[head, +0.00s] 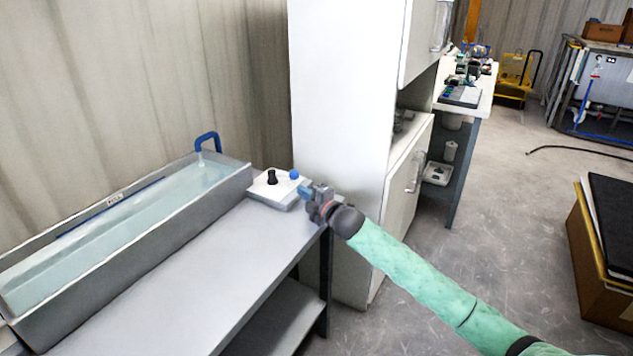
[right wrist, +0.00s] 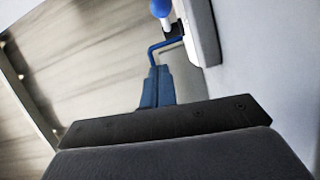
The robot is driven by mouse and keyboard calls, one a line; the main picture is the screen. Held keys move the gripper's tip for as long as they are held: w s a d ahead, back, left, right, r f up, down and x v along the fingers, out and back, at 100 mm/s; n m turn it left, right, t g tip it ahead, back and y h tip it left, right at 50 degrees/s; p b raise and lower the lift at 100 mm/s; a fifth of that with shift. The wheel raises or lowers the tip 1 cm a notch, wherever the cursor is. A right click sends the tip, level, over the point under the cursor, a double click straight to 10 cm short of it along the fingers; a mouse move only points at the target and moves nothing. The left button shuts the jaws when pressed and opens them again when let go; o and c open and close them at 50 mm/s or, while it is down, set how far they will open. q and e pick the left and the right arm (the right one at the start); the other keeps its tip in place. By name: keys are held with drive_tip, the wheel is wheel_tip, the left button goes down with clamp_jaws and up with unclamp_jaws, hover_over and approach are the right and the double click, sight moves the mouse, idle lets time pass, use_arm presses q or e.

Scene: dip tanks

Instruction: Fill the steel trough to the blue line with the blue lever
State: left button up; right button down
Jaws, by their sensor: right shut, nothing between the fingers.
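The steel trough (head: 190,232) stands on the bench at the left and holds pale water (head: 120,232). A blue line (head: 110,208) runs along its inner far wall, and the water surface looks close below it. A blue spout (head: 207,138) arches over its far end; a pale streak shows under its mouth. My right gripper (head: 305,189) is shut and empty, just in front of the blue lever; contact is unclear. My left gripper is out of view.
The white lever box (head: 262,192) sits at the bench's far end, close to a tall white cabinet (head: 335,120). The bench top (head: 190,290) in front of the trough is clear. A cardboard box (head: 590,270) stands on the floor at the right.

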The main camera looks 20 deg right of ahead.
drive_tip(key=shift+s+a+f+m, duration=0.2)
drive_tip(key=shift+s+a+m, duration=0.05)
drive_tip(key=shift+a+m, duration=0.2)
drive_tip(key=shift+w, duration=0.35)
drive_tip(key=p, duration=0.2)
approach(283, 174)
drive_tip(key=a, duration=0.1)
drive_tip(key=w+a, duration=0.1)
drive_tip(key=a, duration=0.1)
drive_tip(key=w+a+r, duration=0.1)
drive_tip(key=shift+a+r, duration=0.1)
drive_tip(key=shift+a, duration=0.2)
drive_tip(key=shift+w+d+f, duration=0.2)
drive_tip(key=shift+w+d, duration=0.25)
drive_tip(key=shift+d, duration=0.1)
drive_tip(key=shift+w+d+f, duration=0.2)
drive_tip(key=shift+w+d, duration=0.3)
drive_tip(key=shift+d, duration=0.1)
drive_tip(key=shift+w+d+f+p, duration=0.1)
drive_tip(key=shift+w+d+p, duration=0.15)
drive_tip(key=shift+d+p, duration=0.1)
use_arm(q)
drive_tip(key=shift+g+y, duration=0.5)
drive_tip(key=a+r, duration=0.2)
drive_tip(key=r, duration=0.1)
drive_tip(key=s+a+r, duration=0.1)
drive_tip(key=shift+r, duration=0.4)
use_arm(e)
drive_tip(key=shift+w+f, duration=0.1)
drive_tip(key=shift+d, duration=0.1)
